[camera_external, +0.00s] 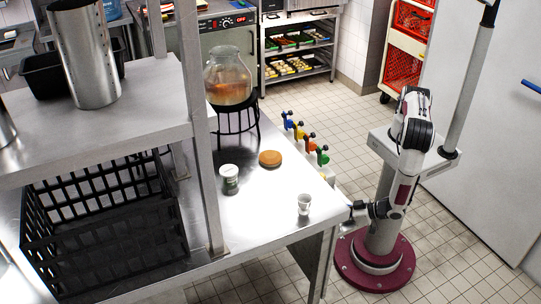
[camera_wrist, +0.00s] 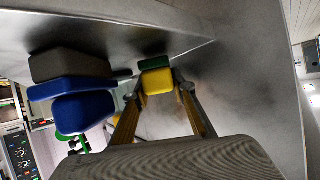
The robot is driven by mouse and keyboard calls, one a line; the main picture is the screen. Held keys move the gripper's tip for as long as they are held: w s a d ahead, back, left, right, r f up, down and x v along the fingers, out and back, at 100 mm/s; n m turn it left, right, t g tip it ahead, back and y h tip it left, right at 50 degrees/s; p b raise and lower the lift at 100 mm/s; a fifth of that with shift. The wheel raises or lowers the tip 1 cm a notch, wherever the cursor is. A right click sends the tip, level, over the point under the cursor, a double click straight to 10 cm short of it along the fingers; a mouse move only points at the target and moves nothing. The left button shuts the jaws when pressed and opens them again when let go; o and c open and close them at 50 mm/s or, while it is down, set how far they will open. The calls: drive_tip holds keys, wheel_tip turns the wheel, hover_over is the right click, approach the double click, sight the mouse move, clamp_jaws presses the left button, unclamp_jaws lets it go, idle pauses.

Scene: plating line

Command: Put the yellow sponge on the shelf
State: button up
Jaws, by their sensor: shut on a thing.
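In the wrist view, a yellow sponge (camera_wrist: 158,81) with a green layer sits between the two fingertips of my gripper (camera_wrist: 157,84). The gripper is shut on it. In the external view, my gripper (camera_external: 356,212) is low beside the right end of the steel table, near the table's edge; the sponge cannot be made out there. The steel shelf (camera_external: 140,132) stands over the left part of the table, well to the left of my gripper.
A black crate (camera_external: 180,225) sits under the shelf; a metal cylinder (camera_external: 85,55) stands on it. The table holds a glass jar (camera_external: 228,80), a lidded jar (camera_external: 230,178), a brown round item (camera_external: 270,158) and a white cup (camera_external: 304,204).

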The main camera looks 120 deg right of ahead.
drive_tip(key=shift+f, duration=0.4)
drive_tip(key=o, duration=1.1)
drive_tip(key=shift+c, duration=0.2)
drive_tip(key=shift+r, duration=0.15)
drive_tip(key=shift+r, duration=4.8)
